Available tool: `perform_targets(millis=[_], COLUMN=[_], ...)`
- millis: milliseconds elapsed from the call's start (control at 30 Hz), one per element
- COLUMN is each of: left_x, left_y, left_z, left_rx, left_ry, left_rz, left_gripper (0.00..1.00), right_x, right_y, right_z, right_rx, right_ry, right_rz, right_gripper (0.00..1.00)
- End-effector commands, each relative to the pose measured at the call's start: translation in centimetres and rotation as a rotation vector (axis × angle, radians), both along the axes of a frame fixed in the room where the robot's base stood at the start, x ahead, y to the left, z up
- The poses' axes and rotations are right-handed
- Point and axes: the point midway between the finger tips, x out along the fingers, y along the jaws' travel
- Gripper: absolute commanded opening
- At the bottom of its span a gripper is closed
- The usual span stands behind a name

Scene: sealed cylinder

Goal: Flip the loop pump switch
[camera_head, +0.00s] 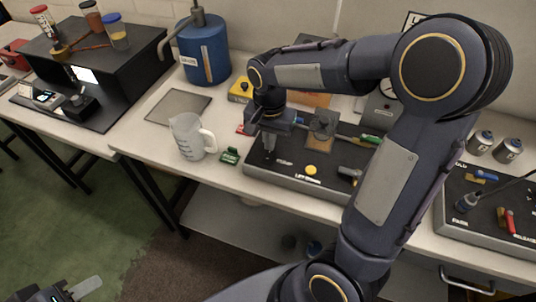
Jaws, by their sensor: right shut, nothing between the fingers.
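I cannot tell which control is the loop pump switch, as most labels are too small to read. A dark control panel (255,172) lies on the bench in the middle, with a yellow button (311,170) and a green-handled control (371,139). My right gripper (268,157) points down over the left part of this panel, shut and empty; I cannot tell whether it touches anything. My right arm hides the panel's right end. A small green block (230,156) sits left of the panel. My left gripper (82,289) shows only partly at the bottom left, away from the bench.
A blue cylinder (204,50) and a yellow block (240,91) are behind. A second panel (500,245) with coloured levers and two small canisters (508,151) are at the right.

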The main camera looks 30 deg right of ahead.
Motion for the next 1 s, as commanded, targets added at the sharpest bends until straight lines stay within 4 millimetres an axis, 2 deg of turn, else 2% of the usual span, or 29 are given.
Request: perform_targets(millis=[1000], left_x=[0.0], left_y=[0.0], left_z=[-1.2], left_rx=[0.000], left_ry=[0.000], left_rz=[0.000], left_gripper=[0.36], right_x=[0.0], right_y=[0.0], right_z=[-1.6], right_rx=[0.000], right_ry=[0.001], right_rz=[0.000], right_gripper=[0.00])
